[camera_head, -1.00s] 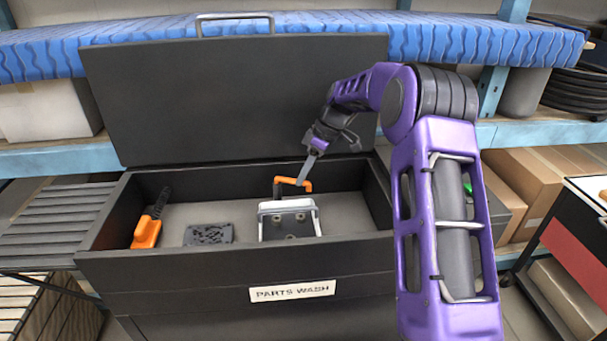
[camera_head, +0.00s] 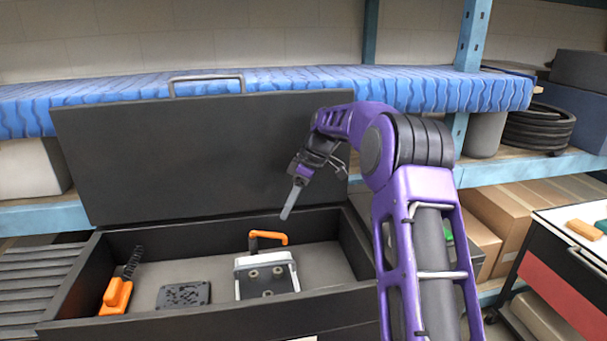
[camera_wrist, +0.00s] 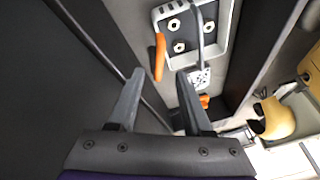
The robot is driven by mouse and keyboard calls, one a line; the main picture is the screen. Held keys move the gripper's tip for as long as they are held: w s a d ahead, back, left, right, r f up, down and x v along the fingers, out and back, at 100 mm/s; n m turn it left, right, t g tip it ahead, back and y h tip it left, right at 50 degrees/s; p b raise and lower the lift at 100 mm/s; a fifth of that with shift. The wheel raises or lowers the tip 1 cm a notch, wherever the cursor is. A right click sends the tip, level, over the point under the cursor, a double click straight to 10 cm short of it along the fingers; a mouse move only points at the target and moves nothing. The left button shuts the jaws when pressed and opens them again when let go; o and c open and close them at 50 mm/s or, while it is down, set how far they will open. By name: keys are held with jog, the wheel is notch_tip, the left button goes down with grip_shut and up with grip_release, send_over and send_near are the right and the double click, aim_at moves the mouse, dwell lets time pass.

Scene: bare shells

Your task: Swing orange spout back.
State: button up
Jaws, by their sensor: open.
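The orange spout (camera_head: 268,237) stands at the back of the parts-wash bin, behind a metal tray part, with its top arm pointing right in the head view. In the wrist view the orange spout (camera_wrist: 160,57) shows ahead of the fingers, beside the grey tray part (camera_wrist: 181,32). My gripper (camera_head: 286,216) is above and just right of the spout, apart from it. In the wrist view my gripper (camera_wrist: 158,75) has its two fingers spread with nothing between them.
The bin's raised lid (camera_head: 190,160) stands behind the spout and my gripper. In the bin lie a dark perforated plate (camera_head: 183,296) and an orange-handled brush (camera_head: 116,295). The bin's right wall (camera_head: 357,243) is near. A cart (camera_head: 560,262) stands at the right.

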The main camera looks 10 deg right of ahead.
jog(key=p+v, duration=0.1)
jog(key=v, duration=0.9)
jog(key=shift+r, duration=0.2)
jog(key=shift+d, duration=0.1)
